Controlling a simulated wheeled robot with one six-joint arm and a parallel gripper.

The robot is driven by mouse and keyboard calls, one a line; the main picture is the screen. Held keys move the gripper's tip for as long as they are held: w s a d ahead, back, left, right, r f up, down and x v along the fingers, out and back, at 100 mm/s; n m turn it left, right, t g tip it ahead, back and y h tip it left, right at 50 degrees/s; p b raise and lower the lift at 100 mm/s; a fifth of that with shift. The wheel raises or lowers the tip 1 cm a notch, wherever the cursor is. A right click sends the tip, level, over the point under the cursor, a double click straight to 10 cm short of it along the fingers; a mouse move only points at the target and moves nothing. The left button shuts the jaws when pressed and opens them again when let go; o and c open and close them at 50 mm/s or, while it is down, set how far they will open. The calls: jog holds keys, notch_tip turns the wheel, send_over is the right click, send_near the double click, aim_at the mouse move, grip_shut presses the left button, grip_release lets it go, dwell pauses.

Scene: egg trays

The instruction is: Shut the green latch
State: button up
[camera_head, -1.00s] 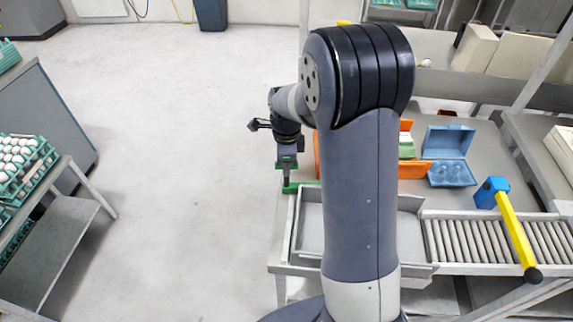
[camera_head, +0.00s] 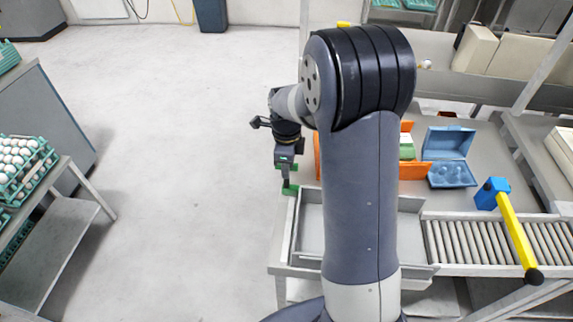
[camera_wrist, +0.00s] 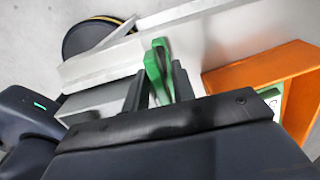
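The green latch (camera_head: 290,190) is at the left back corner of the grey metal tray at the end of the roller conveyor. My gripper (camera_head: 287,184) points down at it, its fingertips at the latch. In the wrist view the latch (camera_wrist: 155,65) is a green upright piece running between the two dark fingers of my gripper (camera_wrist: 159,72). The fingers stand apart with the green piece in the gap. Whether both press on it cannot be told. The latch's lower end is partly hidden by the fingers and gripper body.
An orange box (camera_head: 414,171) and an open blue egg carton (camera_head: 447,143) stand on the table to the right. A yellow lever with a blue block (camera_head: 491,193) is beside the roller conveyor (camera_head: 478,240). The floor (camera_head: 180,180) to the left is clear.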

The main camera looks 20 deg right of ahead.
jog(key=shift+o, duration=1.2)
notch_tip(320, 180, up, 11)
jog(key=shift+f, duration=0.1)
notch_tip(320, 180, down, 11)
jog(key=shift+r, duration=0.1)
dwell(0.5)
